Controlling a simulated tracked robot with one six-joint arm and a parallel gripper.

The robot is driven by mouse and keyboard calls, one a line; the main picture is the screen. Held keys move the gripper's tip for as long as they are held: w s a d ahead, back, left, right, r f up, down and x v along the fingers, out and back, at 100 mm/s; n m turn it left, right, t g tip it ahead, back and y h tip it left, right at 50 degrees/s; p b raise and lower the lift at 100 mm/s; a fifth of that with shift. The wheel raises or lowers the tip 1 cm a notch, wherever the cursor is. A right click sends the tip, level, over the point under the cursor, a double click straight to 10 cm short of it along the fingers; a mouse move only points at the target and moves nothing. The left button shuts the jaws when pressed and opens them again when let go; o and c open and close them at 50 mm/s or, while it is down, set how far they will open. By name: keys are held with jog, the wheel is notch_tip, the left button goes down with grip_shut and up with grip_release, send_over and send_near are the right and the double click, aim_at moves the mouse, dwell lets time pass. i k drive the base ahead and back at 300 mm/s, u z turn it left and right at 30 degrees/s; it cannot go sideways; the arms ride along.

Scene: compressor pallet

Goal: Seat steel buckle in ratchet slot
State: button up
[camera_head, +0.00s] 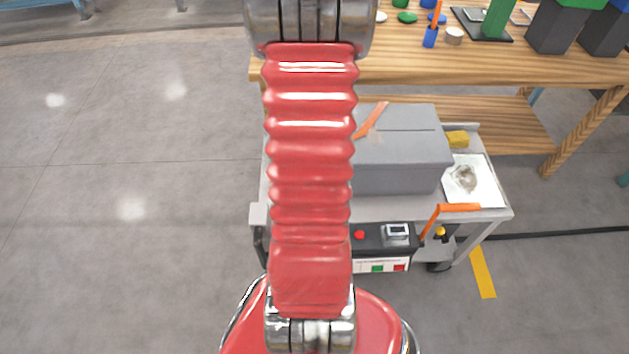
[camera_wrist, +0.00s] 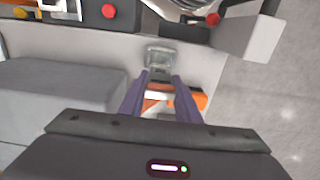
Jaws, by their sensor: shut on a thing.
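My gripper (camera_wrist: 161,74) has two dark purple fingers, close together at the tips, in the wrist view. A small grey metal piece, apparently the steel buckle (camera_wrist: 160,55), shows at the fingertips, and the fingers are shut on it over the light grey cart deck. An orange piece with a pale band (camera_wrist: 187,100) lies partly hidden behind the fingers; I cannot tell if it is strap or ratchet. An orange strap (camera_head: 372,120) crosses the grey box in the head view. The ratchet slot cannot be made out. My red arm hides the gripper in the head view.
The grey box (camera_head: 402,170) stands on the cart (camera_head: 490,214), close left of the fingers in the wrist view (camera_wrist: 60,100). A red button (camera_head: 360,235) and an orange handle (camera_head: 455,208) are along the cart's front. A wooden bench (camera_head: 500,68) stands behind.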

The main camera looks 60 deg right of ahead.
aim_at(391, 225)
jog(key=u, duration=0.05)
jog(key=k, duration=0.9)
jog(key=z, duration=0.05)
